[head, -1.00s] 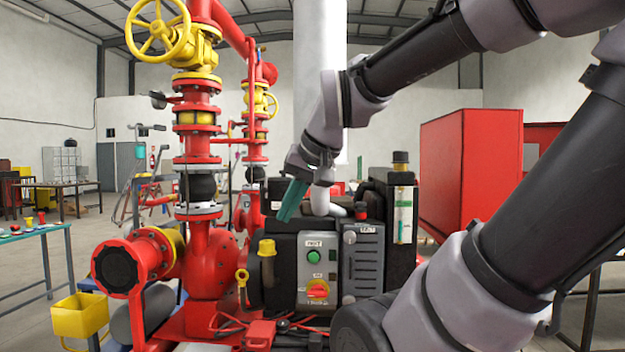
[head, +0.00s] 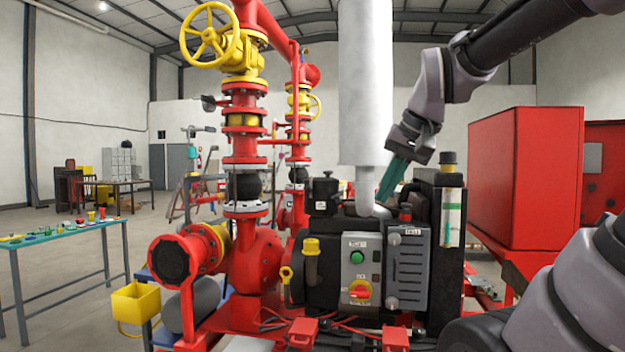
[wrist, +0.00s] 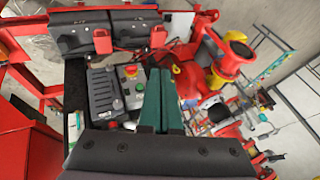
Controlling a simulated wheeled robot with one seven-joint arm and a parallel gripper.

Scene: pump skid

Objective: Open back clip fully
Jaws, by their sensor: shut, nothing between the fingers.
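A grey ribbed box (head: 408,268) is on the front of the black pump engine, with round latch-like knobs at its upper left (head: 393,239) and lower left (head: 391,303). A small red part (head: 405,214) sits on its top. I cannot tell which part is the back clip; the box's far side is hidden in the head view. My gripper (head: 384,196) is shut and empty, its teal fingers pointing down above the engine, beside the exhaust pipe. In the wrist view the fingers (wrist: 161,78) show next to the grey box (wrist: 103,92), apart from it.
The white exhaust stack (head: 365,85) stands left of my gripper. A control panel (head: 359,272) with a green button and red switch adjoins the grey box. A sight-glass column (head: 451,215) stands to its right. Red valves and piping (head: 245,150) fill the left.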

